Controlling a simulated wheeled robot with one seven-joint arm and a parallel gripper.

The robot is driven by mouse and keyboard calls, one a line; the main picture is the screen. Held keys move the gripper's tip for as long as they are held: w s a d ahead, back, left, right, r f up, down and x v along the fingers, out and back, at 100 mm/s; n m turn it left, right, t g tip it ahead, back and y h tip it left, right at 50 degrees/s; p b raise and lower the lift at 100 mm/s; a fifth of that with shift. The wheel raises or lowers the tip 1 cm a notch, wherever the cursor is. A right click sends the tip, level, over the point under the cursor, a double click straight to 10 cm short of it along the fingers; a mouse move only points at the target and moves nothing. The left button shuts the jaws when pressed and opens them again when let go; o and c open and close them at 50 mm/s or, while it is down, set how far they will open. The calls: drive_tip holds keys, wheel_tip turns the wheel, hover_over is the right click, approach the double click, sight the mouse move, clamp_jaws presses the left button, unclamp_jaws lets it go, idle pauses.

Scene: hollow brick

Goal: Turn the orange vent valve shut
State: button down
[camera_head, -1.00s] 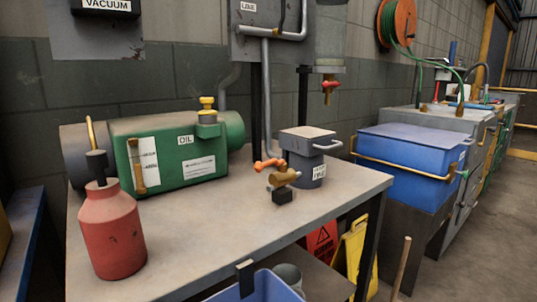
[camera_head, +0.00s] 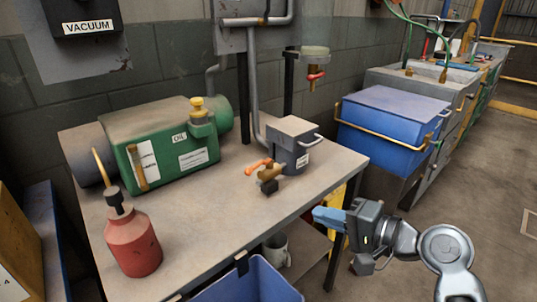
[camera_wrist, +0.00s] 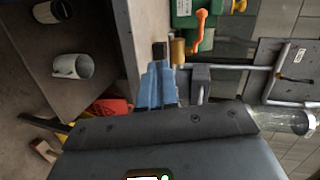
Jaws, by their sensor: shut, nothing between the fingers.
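The lever points left and a little toward the front. In the wrist view the lever (camera_wrist: 199,30) and brass body (camera_wrist: 178,53) show just beyond my fingertips. My gripper (camera_head: 318,216), with blue fingers, is shut and empty. In the head view it is in front of the bench, right of and lower in the picture than the valve. Its fingers (camera_wrist: 155,72) also show in the wrist view, apart from the lever.
A grey canister (camera_head: 291,147) stands right behind the valve. A green oil tank (camera_head: 168,150) and red bottle (camera_head: 133,243) stand on the bench (camera_head: 215,203). A blue bin (camera_head: 255,280) and white mug (camera_head: 277,249) are below. A red-handled tap (camera_head: 316,75) hangs behind.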

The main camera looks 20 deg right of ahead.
wheel_tip(320, 180, up, 7)
drive_tip(key=w+y+p, duration=0.1)
drive_tip(key=w+y, duration=0.1)
approach(257, 167)
drive_tip(key=x, duration=0.6)
drive_tip(key=shift+w+a+f+p, duration=0.1)
drive_tip(key=shift+w+a+p, duration=0.05)
drive_tip(key=shift+w+p, duration=0.2)
drive_tip(key=shift+w, duration=0.1)
